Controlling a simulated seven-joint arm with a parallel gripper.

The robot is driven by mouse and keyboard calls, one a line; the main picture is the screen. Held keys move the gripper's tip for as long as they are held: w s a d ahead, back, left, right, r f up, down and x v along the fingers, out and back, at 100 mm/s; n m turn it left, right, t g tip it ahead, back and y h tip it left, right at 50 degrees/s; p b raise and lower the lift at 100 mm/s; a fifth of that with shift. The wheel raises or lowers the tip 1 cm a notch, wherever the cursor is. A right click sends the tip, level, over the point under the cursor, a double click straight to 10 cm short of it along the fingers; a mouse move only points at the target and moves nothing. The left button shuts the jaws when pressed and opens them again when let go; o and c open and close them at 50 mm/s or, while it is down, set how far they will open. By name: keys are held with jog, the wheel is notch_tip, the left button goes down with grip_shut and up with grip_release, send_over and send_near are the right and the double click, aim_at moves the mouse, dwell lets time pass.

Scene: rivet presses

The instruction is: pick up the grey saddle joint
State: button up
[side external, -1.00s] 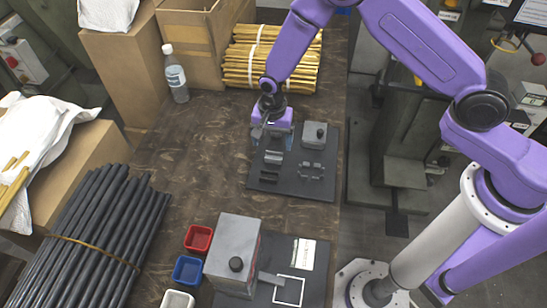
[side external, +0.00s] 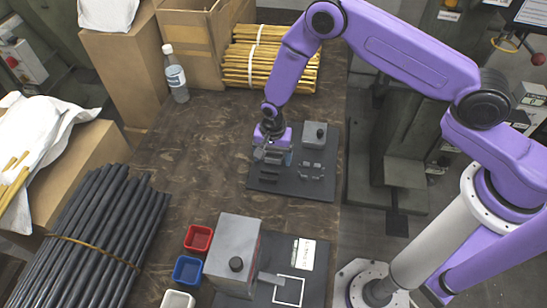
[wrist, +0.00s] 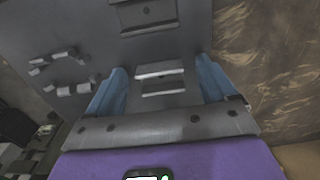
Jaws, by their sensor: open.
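The grey saddle joint (wrist: 160,78) lies on the dark plate (wrist: 95,30). It is a small light-grey ridged piece. In the wrist view it shows between the two blue fingers of my gripper (wrist: 162,76), with a gap on each side. My gripper is open and empty. In the side view my gripper (side external: 272,156) is low over the left half of the dark plate (side external: 305,190). There it mostly hides the joint, and I cannot tell the exact height of the fingertips.
A darker grey piece (wrist: 145,14) and small grey pegs (wrist: 72,88) are on the plate. A grey press block (side external: 315,134) stands at the plate's back right. A larger press (side external: 233,255) and red (side external: 198,238) and blue (side external: 187,269) bins stand in front. Bare table lies to the left.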

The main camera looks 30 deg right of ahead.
jog(key=c, duration=1.1)
jog(key=shift+r, duration=0.1)
